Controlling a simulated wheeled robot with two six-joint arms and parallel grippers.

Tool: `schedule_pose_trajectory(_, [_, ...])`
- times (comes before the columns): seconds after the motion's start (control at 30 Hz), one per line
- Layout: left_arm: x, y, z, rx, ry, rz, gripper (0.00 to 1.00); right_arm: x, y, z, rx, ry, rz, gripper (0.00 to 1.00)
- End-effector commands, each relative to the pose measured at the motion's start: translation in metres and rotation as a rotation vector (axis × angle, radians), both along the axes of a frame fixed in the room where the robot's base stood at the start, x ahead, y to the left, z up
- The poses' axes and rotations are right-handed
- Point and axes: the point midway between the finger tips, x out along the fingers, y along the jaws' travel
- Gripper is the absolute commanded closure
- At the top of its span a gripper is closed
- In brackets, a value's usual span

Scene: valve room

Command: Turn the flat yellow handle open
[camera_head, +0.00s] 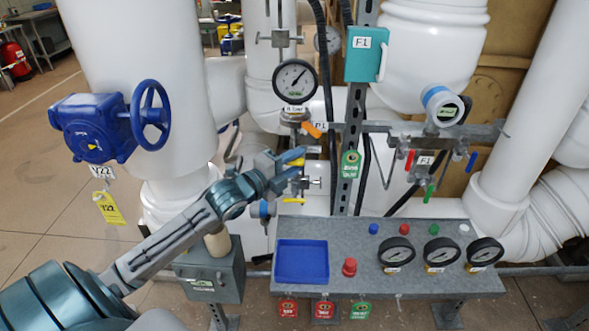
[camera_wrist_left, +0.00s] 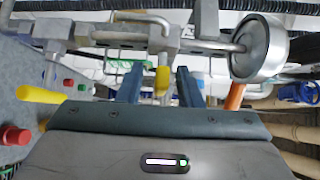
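A yellow handle (camera_head: 297,162) sits on the pipework below the round gauge, at my left gripper (camera_head: 287,168). In the left wrist view this yellow handle (camera_wrist_left: 162,80) shows nearly end-on between the two blue fingers of my left gripper (camera_wrist_left: 158,84). The fingers are apart, with a gap visible on each side of the handle. A second yellow handle (camera_head: 293,200) is just below the gripper; it also shows at the left of the left wrist view (camera_wrist_left: 40,94). I cannot tell how deep the fingers reach around the handle. My right gripper is not in view.
An orange handle (camera_head: 311,130) is just above the gripper, under the gauge (camera_head: 295,81). A grey bench (camera_head: 345,244) with a blue tray (camera_head: 301,281), a red knob (camera_head: 349,267) and several gauges stands below. A blue valve actuator (camera_head: 92,127) is at left.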

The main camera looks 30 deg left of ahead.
Motion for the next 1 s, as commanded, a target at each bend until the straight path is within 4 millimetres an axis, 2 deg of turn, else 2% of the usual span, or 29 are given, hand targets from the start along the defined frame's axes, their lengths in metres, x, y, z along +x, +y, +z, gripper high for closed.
schedule_pose_trajectory(0.3, [0.0009,-0.0005,0.0006,0.000,0.000,-0.001,0.67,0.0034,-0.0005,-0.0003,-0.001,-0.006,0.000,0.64])
schedule_pose_trajectory(0.47, [0.0008,-0.0004,0.0004,0.000,0.000,-0.001,0.97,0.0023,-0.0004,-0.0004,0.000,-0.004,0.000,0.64])
schedule_pose_trajectory(0.5, [0.0008,-0.0004,0.0004,0.000,0.000,-0.001,1.00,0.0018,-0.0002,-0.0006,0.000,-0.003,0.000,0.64])
schedule_pose_trajectory(1.0, [0.0015,0.0004,-0.0005,-0.082,-0.048,0.003,1.00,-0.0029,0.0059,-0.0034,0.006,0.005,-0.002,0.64])
